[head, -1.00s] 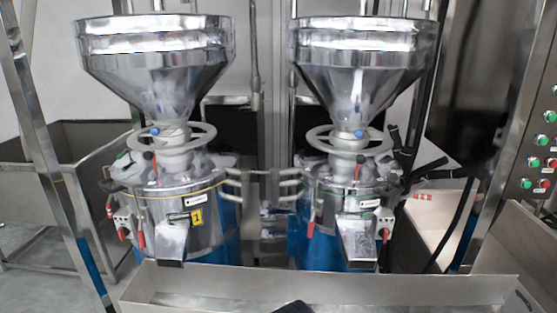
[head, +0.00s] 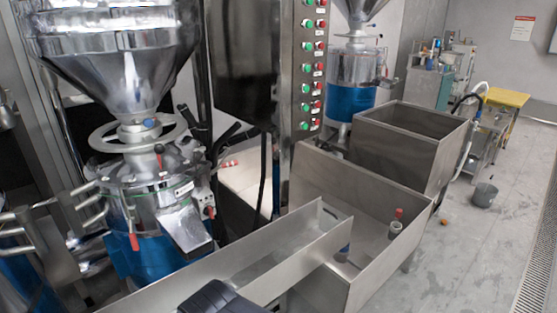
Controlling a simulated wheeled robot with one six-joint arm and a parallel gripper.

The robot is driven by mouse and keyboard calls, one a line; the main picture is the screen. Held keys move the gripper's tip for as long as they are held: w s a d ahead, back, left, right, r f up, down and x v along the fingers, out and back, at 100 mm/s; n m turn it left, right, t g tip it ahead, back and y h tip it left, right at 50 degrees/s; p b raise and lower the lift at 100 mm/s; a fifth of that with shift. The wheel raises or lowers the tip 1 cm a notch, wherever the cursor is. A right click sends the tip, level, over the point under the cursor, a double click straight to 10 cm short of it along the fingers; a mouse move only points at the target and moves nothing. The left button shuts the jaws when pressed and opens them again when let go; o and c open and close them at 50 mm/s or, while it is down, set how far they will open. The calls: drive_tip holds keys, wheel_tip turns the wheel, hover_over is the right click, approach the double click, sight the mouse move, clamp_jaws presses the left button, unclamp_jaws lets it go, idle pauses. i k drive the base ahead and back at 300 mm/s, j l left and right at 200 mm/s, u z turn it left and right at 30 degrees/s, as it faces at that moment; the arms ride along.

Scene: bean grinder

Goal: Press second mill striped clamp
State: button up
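A steel mill with a large funnel hopper (head: 115,60), a handwheel (head: 138,133) and a blue lower body stands at the left; it matches the second mill of the earlier frame. Its rim carries red-gripped clamps, one at the front (head: 134,241) and one on top (head: 159,150). A small red-and-white striped piece (head: 228,163) shows to the right of the mill; I cannot tell whether it is a clamp or what it is attached to. A dark part of my own body shows at the bottom edge. My gripper is not in view.
A long steel trough (head: 290,240) runs in front of the mill into a steel bin (head: 375,285). Another bin (head: 410,125) and a button panel (head: 312,60) stand behind.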

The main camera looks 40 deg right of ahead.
sight(227, 165)
drive_tip(key=z, duration=0.9)
drive_tip(key=i+l+z, duration=0.15)
drive_tip(key=i, duration=0.3)
drive_tip(key=i+l+z, duration=0.15)
drive_tip(key=i, duration=0.25)
